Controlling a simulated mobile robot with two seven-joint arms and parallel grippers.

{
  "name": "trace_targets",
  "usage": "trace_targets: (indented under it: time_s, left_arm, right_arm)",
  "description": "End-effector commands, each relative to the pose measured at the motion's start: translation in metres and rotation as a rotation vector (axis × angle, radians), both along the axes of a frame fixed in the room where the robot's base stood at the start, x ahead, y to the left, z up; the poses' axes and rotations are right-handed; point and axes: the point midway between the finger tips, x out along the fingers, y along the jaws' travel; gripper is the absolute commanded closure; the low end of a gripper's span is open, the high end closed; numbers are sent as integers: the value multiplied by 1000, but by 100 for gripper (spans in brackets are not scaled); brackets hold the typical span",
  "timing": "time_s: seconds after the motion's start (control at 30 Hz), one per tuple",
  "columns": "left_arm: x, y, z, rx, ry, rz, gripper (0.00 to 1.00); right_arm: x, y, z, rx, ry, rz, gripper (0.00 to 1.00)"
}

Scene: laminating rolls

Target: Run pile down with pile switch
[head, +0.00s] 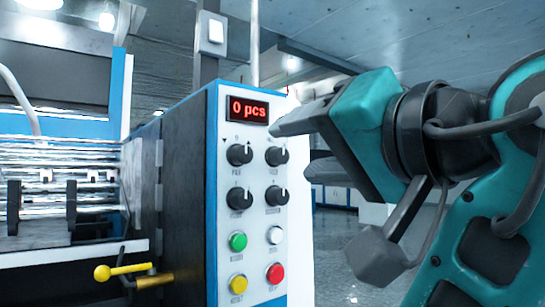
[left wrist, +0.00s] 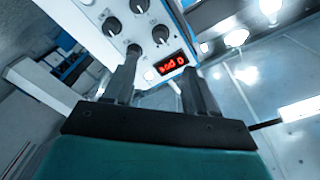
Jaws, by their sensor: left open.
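The control panel (head: 262,210) has a red display (head: 248,110) reading "0 pcs". Below it are several black knobs, including an upper left knob (head: 240,154) and an upper right knob (head: 277,155). My right gripper is out of view.
Green (head: 238,241), white (head: 275,235), yellow (head: 239,284) and red (head: 275,273) buttons sit below the knobs. A yellow-knobbed lever (head: 102,272) and metal rollers (head: 70,180) are at the left. Open floor (head: 345,255) lies right of the panel.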

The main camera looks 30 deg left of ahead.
Motion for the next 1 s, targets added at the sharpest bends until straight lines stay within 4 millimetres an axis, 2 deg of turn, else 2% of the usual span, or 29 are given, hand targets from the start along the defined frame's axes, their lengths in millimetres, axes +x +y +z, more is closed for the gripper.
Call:
trace_targets:
  time_s: [0.17, 0.27, 0.5, 0.7, 1.0]
  left_arm:
    - [4, 7, 0, -5, 1, -11, 44]
    - [11, 21, -1, -6, 2, -9, 44]
    - [34, 67, 0, -2, 2, -3, 44]
    - [50, 97, 0, -1, 2, -5, 44]
    - [58, 113, 0, -2, 2, -8, 44]
  right_arm:
    - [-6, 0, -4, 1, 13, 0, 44]
    - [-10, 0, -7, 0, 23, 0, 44]
    - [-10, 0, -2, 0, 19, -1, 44]
    - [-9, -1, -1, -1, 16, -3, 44]
    - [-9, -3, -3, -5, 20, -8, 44]
